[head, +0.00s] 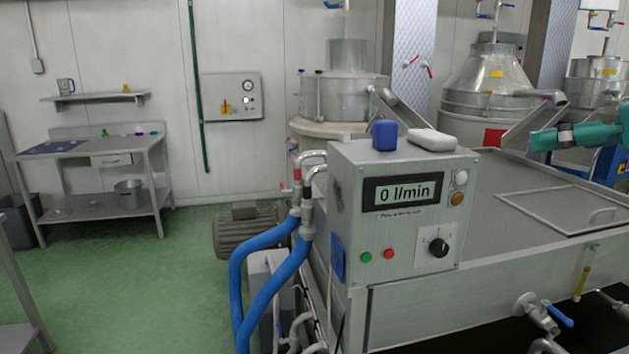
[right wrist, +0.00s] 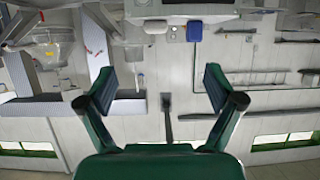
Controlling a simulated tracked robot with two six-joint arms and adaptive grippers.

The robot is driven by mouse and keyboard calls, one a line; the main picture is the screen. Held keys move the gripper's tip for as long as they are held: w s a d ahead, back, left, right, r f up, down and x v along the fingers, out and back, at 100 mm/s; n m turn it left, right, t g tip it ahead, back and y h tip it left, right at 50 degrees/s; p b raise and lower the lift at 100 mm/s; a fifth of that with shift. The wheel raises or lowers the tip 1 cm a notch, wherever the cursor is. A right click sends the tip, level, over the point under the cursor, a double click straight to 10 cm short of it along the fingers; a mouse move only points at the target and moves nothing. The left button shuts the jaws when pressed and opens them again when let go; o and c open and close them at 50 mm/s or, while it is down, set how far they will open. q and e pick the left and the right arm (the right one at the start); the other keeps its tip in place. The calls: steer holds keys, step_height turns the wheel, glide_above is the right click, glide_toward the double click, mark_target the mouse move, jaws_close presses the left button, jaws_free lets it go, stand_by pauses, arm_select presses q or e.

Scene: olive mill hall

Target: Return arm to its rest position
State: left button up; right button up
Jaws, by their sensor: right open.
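My right gripper (head: 545,139) shows at the right edge of the head view as a teal shape above the grey machine tank, apart from it. In the right wrist view my right gripper (right wrist: 158,88) has its two fingers spread wide, with nothing between them. The wrist camera looks across the hall towards a wall and ceiling area. My left gripper is not in the head view.
A control box (head: 400,215) reading "0 l/min" stands at the centre, with a blue block (head: 384,134) and a white block (head: 432,140) on top. Blue hoses (head: 262,275) hang at its left. A steel table (head: 90,160) stands far left. Green floor (head: 150,270) is clear between.

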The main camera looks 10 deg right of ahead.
steer(key=w+a+f+g+y, duration=0.1)
steer(key=w+a+f+g, duration=0.15)
steer(key=w+f, duration=0.55)
steer(key=w+a+f+g, duration=0.2)
steer(key=w+f+g, duration=0.15)
steer(key=f, duration=0.85)
steer(key=w+a+f+g+y, duration=0.15)
steer(key=a+f, duration=0.25)
steer(key=f, duration=0.8)
steer(key=a+f+g, duration=0.2)
steer(key=a+f, duration=0.1)
steer(key=f, duration=1)
steer(key=s+a+f+g, duration=0.1)
steer(key=s+a+f, duration=0.25)
steer(key=f, duration=0.35)
steer(key=s+a+f+g, duration=0.2)
steer(key=s+f, duration=0.2)
steer(key=f, duration=0.3)
steer(key=s+a+f+g, duration=0.1)
steer(key=s+a+f, duration=0.2)
steer(key=f, duration=0.4)
steer(key=s+a+f+m, duration=0.1)
steer(key=s+f, duration=0.3)
steer(key=s, duration=0.4)
steer(key=s+a+f+m, duration=0.2)
steer(key=s+a+f, duration=0.2)
steer(key=s, duration=0.4)
steer(key=shift+a+f+t, duration=0.35)
steer(key=shift+f, duration=0.35)
